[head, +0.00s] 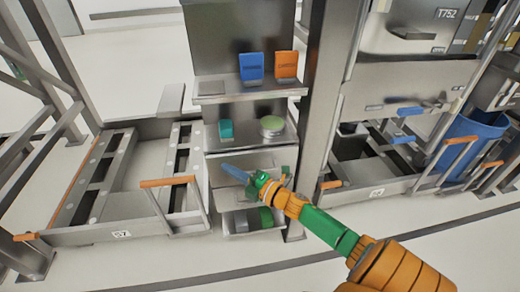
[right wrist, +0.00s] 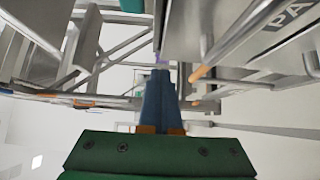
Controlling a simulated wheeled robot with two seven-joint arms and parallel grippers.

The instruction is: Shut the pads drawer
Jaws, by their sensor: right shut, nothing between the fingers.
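A grey cabinet in the head view has a lower drawer (head: 238,235) standing open, with green and dark grey items inside. Above it is another drawer (head: 215,172), partly hidden by my right gripper. No label can be read on either in the head view. In the right wrist view a grey panel (right wrist: 285,48) at the right carries lettering starting "PA", cut off by the edge. My right gripper (head: 226,168) is shut and empty, its blue fingers together, in front of the upper drawer. The fingers also show in the right wrist view (right wrist: 160,78). Contact cannot be told. My left gripper is out of view.
A metal post (head: 318,80) stands right of the cabinet. A low cart (head: 110,235) with an orange handle is at left. Floor in front is clear.

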